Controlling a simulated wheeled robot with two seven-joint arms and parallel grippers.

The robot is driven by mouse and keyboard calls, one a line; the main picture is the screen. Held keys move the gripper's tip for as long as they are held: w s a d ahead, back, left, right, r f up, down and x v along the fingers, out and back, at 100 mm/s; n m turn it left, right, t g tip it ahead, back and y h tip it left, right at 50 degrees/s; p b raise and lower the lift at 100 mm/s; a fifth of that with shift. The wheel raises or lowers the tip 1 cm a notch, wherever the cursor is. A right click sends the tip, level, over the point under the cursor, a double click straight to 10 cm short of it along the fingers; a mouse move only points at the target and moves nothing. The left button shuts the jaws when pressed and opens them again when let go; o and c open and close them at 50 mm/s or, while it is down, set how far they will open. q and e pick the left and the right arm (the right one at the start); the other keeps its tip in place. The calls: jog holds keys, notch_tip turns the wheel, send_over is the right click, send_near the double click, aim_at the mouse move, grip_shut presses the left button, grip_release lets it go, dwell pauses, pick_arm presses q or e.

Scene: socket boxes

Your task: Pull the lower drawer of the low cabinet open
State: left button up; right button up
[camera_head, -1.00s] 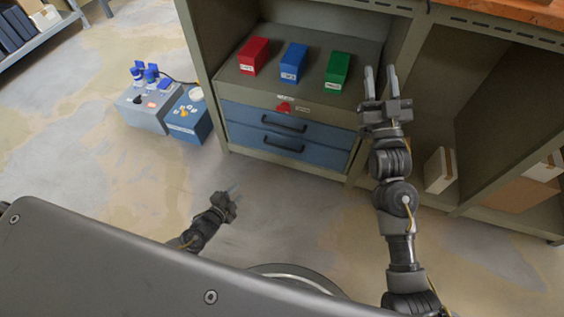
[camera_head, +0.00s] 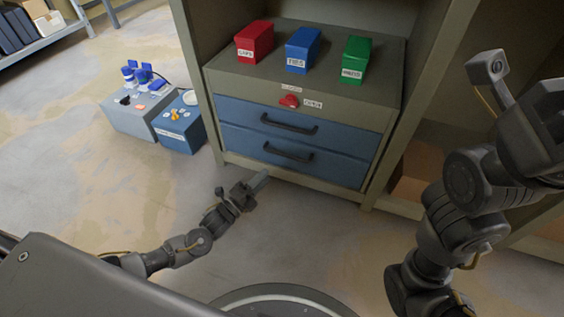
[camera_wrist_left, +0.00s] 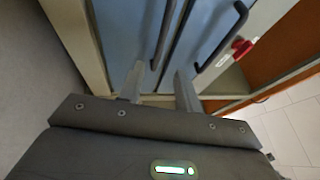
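The low cabinet (camera_head: 380,165) has two blue drawers, both shut. The lower drawer (camera_head: 235,138) has a dark bar handle (camera_head: 288,152). The upper drawer (camera_head: 240,108) has a similar handle (camera_head: 290,124). My left gripper (camera_head: 262,180) is low in front of the lower drawer, below its handle and apart from it. In the left wrist view its fingers (camera_wrist_left: 159,80) are spread and empty, and the lower handle (camera_wrist_left: 168,30) appears between and beyond them. My right gripper (camera_head: 518,95) is at the right, partly cut off; its finger spacing cannot be told.
A red knob (camera_head: 290,101) with small labels is above the upper drawer. Red (camera_head: 254,42), blue (camera_head: 302,50) and green (camera_head: 356,60) boxes stand on the cabinet top. Grey (camera_head: 135,115) and blue (camera_head: 180,125) boxes stand on the floor at left. Floor before the drawers is clear.

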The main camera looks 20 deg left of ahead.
pick_arm(q)
jog(key=b+x, duration=0.4)
jog(key=x, duration=0.5)
jog(key=shift+w, duration=0.3)
jog(key=shift+d, duration=0.15)
grip_shut()
